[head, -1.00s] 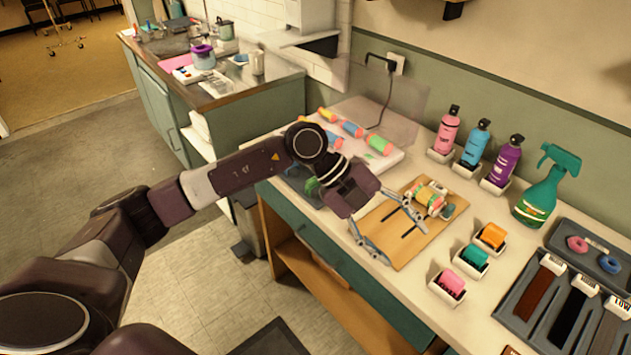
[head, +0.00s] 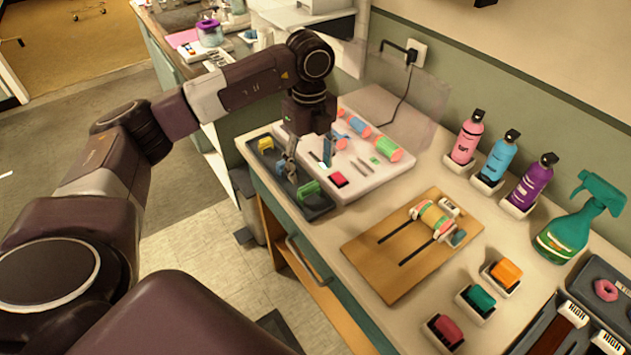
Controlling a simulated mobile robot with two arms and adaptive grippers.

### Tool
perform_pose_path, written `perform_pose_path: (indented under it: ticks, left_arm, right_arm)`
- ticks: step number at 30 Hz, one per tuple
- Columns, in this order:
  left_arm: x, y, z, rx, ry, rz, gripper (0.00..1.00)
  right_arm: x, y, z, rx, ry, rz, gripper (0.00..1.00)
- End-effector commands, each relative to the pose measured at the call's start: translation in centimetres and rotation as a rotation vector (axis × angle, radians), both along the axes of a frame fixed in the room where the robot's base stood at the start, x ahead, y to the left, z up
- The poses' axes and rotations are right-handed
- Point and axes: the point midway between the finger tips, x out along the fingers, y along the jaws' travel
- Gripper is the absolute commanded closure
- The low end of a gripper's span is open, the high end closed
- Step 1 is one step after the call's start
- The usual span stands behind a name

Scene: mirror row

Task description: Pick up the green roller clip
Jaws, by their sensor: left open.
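The green roller clip (head: 309,190) lies in a dark tray (head: 320,211) at the left end of the counter, nearest the front edge. My right gripper is not in view.
The white roller base (head: 375,172) with coloured rollers and a red button stands right beside the tray. A wooden board (head: 370,262) with a roller holder lies to the right. Bottles (head: 466,138), a green spray bottle (head: 575,222) and small coloured blocks stand farther right.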

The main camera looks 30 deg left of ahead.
Motion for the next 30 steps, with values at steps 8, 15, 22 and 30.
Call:
perform_pose_path:
  ticks: [8,15,22,30]
  left_arm:
    - [-0.5,0.0,-3.2,-0.001,0.006,-0.002,0.41]
    - [-0.5,0.0,-6.4,-0.001,0.003,-0.003,0.41]
    - [-0.5,0.0,-6.7,-0.001,0.0,-0.003,0.41]
    - [-0.5,0.0,-6.6,-0.002,0.0,-0.003,0.67]
  right_arm:
    - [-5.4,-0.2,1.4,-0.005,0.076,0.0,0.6]
    - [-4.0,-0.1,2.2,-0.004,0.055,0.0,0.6]
    - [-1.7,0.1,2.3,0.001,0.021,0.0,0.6]
    - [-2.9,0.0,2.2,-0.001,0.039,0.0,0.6]
